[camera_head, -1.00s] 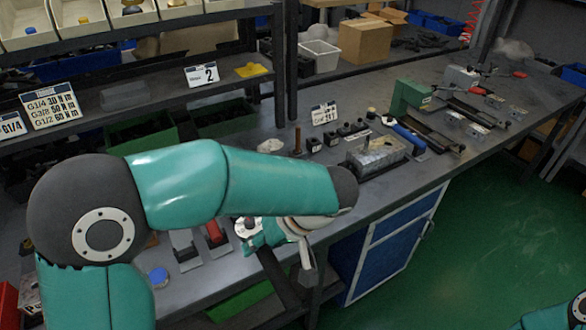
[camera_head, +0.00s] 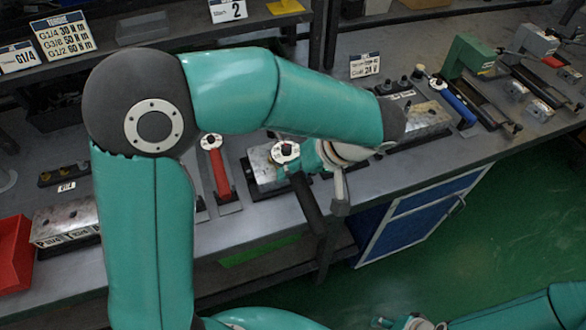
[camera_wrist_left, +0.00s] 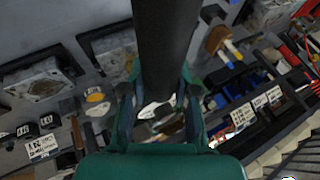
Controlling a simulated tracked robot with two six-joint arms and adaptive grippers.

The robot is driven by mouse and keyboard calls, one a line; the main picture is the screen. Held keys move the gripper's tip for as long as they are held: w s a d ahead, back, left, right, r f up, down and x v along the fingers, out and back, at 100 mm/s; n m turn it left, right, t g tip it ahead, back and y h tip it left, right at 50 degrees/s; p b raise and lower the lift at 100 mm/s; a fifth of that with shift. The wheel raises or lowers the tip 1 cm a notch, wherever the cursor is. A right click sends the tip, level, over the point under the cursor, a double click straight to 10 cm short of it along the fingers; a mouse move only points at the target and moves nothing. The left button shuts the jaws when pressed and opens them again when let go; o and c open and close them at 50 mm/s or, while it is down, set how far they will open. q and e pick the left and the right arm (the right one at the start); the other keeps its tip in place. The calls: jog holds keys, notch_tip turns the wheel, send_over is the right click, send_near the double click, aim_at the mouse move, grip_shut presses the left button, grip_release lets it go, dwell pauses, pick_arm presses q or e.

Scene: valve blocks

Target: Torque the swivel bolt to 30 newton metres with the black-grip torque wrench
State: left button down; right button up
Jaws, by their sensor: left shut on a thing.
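My left gripper (camera_head: 338,185) is shut on the black-grip torque wrench (camera_head: 306,203). The wrench has a round pale head with a dark centre and a long black grip, which slants toward the bench's front edge. The head is over a metal valve block (camera_head: 262,168); I cannot tell whether it touches. The swivel bolt is hidden or too small to make out. In the left wrist view the black grip (camera_wrist_left: 166,45) runs between my fingers (camera_wrist_left: 160,103). My right gripper (camera_head: 412,322) shows only partly at the bottom edge; its jaws are unclear.
A red-grip wrench (camera_head: 220,172) lies just left of the block. A blue-grip tool (camera_head: 458,108) and another metal block (camera_head: 425,118) are to the right. A red bin (camera_head: 15,258) stands at the left.

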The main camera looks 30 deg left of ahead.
pick_arm(q)
jog(key=shift+f+b, duration=2.35)
jog(key=shift+f, duration=0.05)
jog(key=shift+s, duration=0.1)
jog(key=shift+b, duration=0.3)
jog(key=shift+f+b, duration=1.15)
jog(key=shift+f, duration=0.05)
jog(key=shift+s+a+m+t+b, duration=0.6)
jog(key=shift+s+a+m+b, duration=0.3)
jog(key=shift+b, duration=0.1)
